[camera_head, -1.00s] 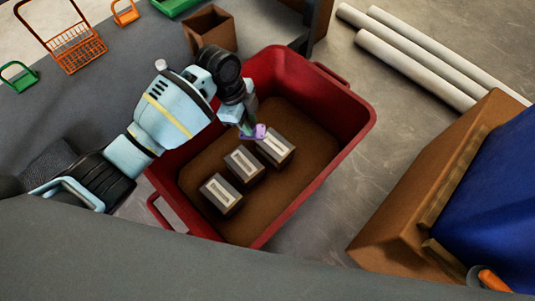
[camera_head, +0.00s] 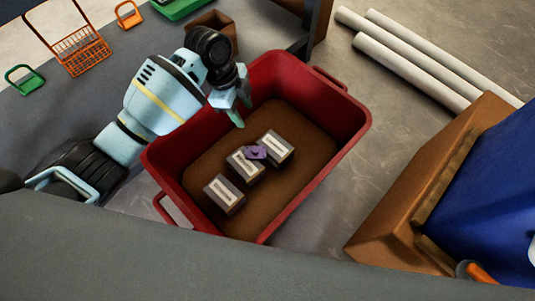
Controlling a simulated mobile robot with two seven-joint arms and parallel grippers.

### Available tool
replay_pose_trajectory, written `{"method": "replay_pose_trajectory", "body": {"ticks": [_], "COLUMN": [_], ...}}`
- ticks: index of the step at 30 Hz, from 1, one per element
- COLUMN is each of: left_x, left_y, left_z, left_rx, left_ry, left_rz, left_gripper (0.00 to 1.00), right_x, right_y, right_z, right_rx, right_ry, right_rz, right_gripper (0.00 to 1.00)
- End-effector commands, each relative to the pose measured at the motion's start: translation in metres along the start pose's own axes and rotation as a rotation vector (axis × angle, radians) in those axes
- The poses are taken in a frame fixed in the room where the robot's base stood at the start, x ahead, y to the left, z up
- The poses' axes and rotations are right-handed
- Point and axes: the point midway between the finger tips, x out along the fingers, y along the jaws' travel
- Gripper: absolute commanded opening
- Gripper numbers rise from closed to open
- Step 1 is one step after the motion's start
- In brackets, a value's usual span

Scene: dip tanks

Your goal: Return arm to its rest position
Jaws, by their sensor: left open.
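My left gripper (camera_head: 238,108) is open and empty over the back left part of the red tub (camera_head: 351,123), its fingers pointing down. My left arm comes in from the left across the grey surface. A small purple piece (camera_head: 256,153) lies in the tub, on or against the grey blocks, apart from the gripper. Three grey blocks with pale rectangular tops stand in a row on the brown bottom: a front one (camera_head: 223,195), a middle one (camera_head: 237,162) and a back one (camera_head: 277,146). My right gripper is not in view.
An orange wire basket (camera_head: 80,54), a green frame (camera_head: 25,80) and a brown box (camera_head: 222,24) stand at the back left. White pipes (camera_head: 408,62) lie on the floor at the back right. A large brown box (camera_head: 402,197) stands at the right.

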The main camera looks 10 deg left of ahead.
Motion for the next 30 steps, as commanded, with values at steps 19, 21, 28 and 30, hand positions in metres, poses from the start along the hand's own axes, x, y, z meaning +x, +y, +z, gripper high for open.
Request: {"method": "replay_pose_trajectory", "body": {"ticks": [19,21,28,30], "left_x": [-0.013,-0.013,-0.013,-0.013], "left_y": [0.000,0.000,0.000,0.000], "left_z": [0.000,0.000,0.000,0.000], "left_rx": [0.000,0.000,0.000,0.000], "left_ry": [0.000,0.000,0.000,0.000], "left_rz": [0.001,0.001,0.001,0.001], "left_gripper": [0.46,0.46,0.46,0.46], "right_x": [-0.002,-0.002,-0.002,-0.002], "right_y": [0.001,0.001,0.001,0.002], "right_z": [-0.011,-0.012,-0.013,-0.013], "right_rx": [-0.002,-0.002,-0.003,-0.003], "right_ry": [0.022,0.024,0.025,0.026], "right_rz": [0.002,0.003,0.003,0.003], "right_gripper": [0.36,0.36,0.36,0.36]}}
